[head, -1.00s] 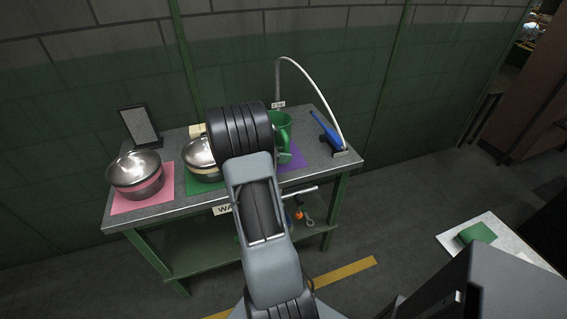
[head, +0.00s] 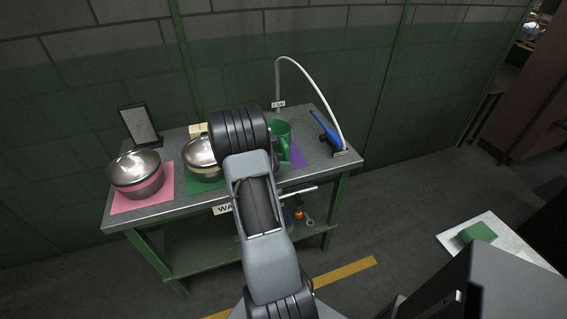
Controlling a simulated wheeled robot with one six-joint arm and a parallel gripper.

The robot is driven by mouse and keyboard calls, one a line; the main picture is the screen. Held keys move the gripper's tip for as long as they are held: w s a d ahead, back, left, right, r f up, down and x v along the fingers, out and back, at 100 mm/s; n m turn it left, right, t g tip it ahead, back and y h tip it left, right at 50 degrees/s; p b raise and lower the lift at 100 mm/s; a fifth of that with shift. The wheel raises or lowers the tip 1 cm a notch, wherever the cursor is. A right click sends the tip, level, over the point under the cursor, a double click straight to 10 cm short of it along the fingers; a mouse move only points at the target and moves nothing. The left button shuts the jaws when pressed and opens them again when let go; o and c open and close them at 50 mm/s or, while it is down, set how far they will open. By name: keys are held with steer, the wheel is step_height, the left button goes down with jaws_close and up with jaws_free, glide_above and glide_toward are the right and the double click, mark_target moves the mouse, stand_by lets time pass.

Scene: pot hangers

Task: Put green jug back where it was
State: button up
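The green jug (head: 284,146) is on or just above the right part of the metal workbench (head: 150,212), at the purple mat (head: 298,154). Its left side is hidden behind my arm, and its handle faces right and toward me. I cannot tell whether its base touches the mat. My gripper is hidden behind my own arm, so its fingers and any hold on the jug do not show.
A lidded steel pot (head: 136,174) stands on a pink mat (head: 168,181). Another pot (head: 200,155) stands on a green mat (head: 205,185), partly behind my arm. A black framed panel (head: 139,126), a blue tool (head: 327,131) and a white curved hose (head: 318,80) are on the bench.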

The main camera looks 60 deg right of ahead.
steer(key=o, duration=0.3)
steer(key=shift+r, duration=0.1)
steer(key=shift+w+a+r, duration=0.1)
steer(key=shift+r, duration=0.1)
steer(key=v, duration=1.2)
steer(key=s+a+r+m+t+y, duration=0.1)
steer(key=s+a+m+t+y, duration=0.1)
steer(key=a, duration=0.8)
steer(key=s+a+r+m+t+y, duration=0.2)
steer(key=a+m+t+y, duration=0.3)
steer(key=a, duration=0.5)
steer(key=s+a+r+m+t+y, duration=0.2)
steer(key=s+a+m+t+y, duration=0.1)
steer(key=a, duration=0.8)
steer(key=shift+s+r+m+t+y, duration=0.15)
steer(key=shift+s+m+t+y, duration=0.3)
steer(key=shift+s, duration=0.2)
